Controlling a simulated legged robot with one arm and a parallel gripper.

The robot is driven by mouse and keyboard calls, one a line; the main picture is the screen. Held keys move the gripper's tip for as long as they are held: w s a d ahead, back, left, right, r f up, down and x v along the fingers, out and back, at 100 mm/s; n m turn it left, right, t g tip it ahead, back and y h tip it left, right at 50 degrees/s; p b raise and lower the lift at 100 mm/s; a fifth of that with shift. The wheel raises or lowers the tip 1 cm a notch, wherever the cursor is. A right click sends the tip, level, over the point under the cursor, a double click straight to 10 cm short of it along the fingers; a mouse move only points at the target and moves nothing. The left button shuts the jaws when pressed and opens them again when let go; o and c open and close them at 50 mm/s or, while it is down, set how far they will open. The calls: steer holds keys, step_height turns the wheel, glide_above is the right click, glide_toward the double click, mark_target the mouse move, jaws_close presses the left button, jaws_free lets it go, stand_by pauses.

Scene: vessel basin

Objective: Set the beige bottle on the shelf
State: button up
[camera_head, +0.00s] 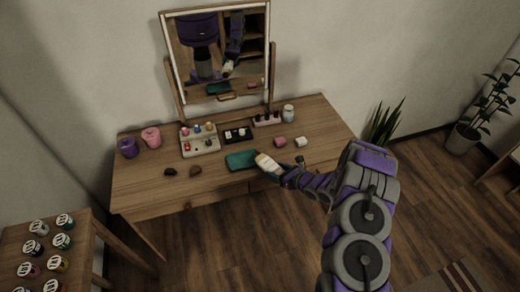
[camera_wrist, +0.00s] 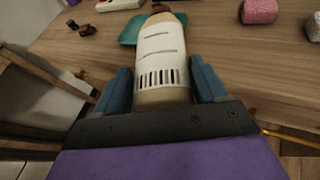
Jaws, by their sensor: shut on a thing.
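My gripper (camera_head: 272,168) is shut on the beige bottle (camera_head: 266,161) near the front edge of the wooden vanity table. In the wrist view the bottle (camera_wrist: 160,55) lies between the two blue fingers of my gripper (camera_wrist: 162,85), its brown cap pointing away and its white barcode label facing the camera. The bottle is tilted, with its cap end by the teal tray (camera_head: 236,162); I cannot tell whether they touch. A wooden piece of furniture, possibly the shelf (camera_head: 497,187), is cut off at the right edge of the head view.
The vanity table (camera_head: 150,195) holds a mirror (camera_head: 215,12), purple and pink cups (camera_head: 151,138), cosmetics trays (camera_head: 199,148), a jar (camera_head: 288,113), pink and white blocks (camera_head: 280,141) and dark stones. A stand with several jars (camera_head: 62,241) is lower left.

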steer(key=b, duration=0.2)
glide_above(274, 159)
steer(key=shift+w+f, duration=0.1)
steer(key=shift+f, duration=0.45)
step_height(274, 159, down, 4)
steer(key=shift+r+b, duration=0.15)
steer(key=shift+b, duration=0.15)
steer(key=o, duration=1.2)
steer(key=shift+r, duration=0.1)
steer(key=shift+d, duration=0.1)
steer(key=p+v, duration=0.2)
steer(key=v, duration=1)
